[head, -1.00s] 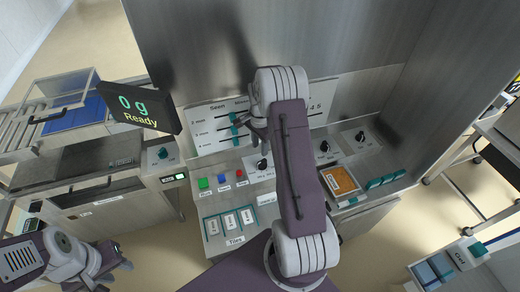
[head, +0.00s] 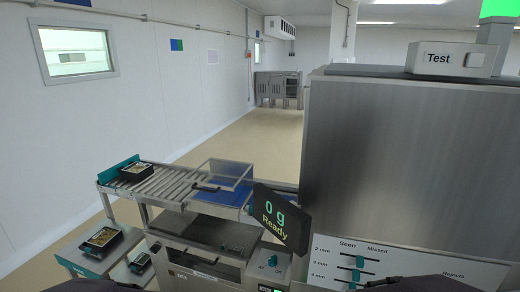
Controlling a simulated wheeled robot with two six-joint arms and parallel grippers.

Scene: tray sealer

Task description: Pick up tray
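A black tray (head: 136,177) with yellowish contents sits at the left end of the roller conveyor, beside a teal end stop (head: 117,168). A second black tray (head: 103,250) with similar contents sits on a lower stand at the left. A smaller dark tray-like item (head: 140,269) rests to its right on another low surface. Both my grippers are out of view. Only dark pieces of my arms show along the bottom edge, so what the grippers hold is hidden.
The roller conveyor (head: 172,186) leads right to a clear guard over a blue belt (head: 218,197). A display (head: 281,221) reads "0 g Ready". A tall steel cabinet (head: 400,160) fills the right. Open floor (head: 262,135) lies behind.

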